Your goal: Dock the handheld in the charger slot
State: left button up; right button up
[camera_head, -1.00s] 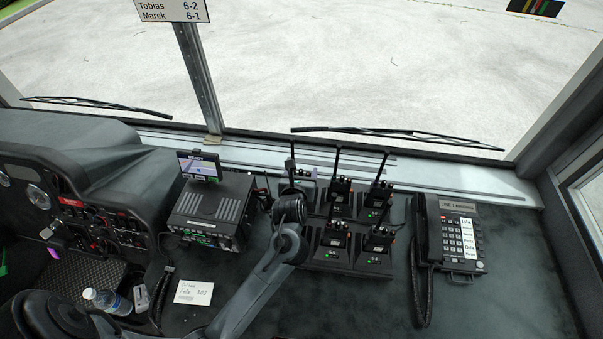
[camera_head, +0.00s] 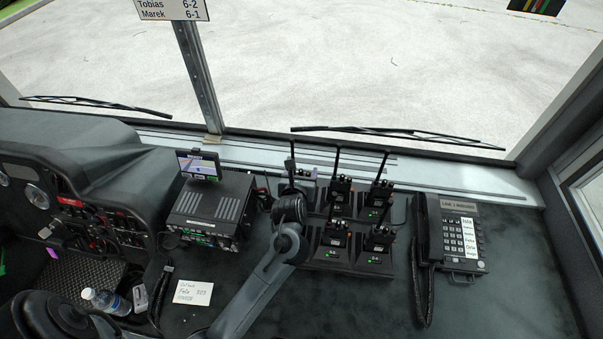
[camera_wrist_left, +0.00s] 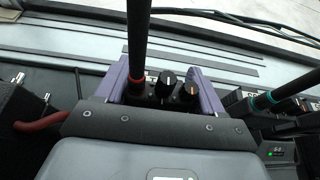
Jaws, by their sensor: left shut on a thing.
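My left gripper (camera_head: 294,188) is at the left end of the charger (camera_head: 345,262), above its back row. It is shut on a handheld radio, whose black antenna (camera_head: 292,158) stands upright. In the left wrist view the purple fingers (camera_wrist_left: 164,92) sit on either side of the handheld (camera_wrist_left: 163,101), which shows its top knobs and an antenna with a red-orange base. Its lower part and the slot beneath are hidden by my arm and gripper, so I cannot tell how deep it sits. My right gripper is not in view.
Other handhelds (camera_head: 340,190) stand in the charger, close on the right, with tall antennas. A radio console (camera_head: 212,205) with a small screen (camera_head: 199,165) is to the left. A desk phone (camera_head: 458,238) is to the right. A note card (camera_head: 193,293) and a bottle (camera_head: 106,301) lie in front.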

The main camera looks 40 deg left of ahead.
pick_arm(q)
jog(key=o, duration=1.6)
jog(key=shift+o, duration=0.3)
jog(key=shift+f, duration=0.1)
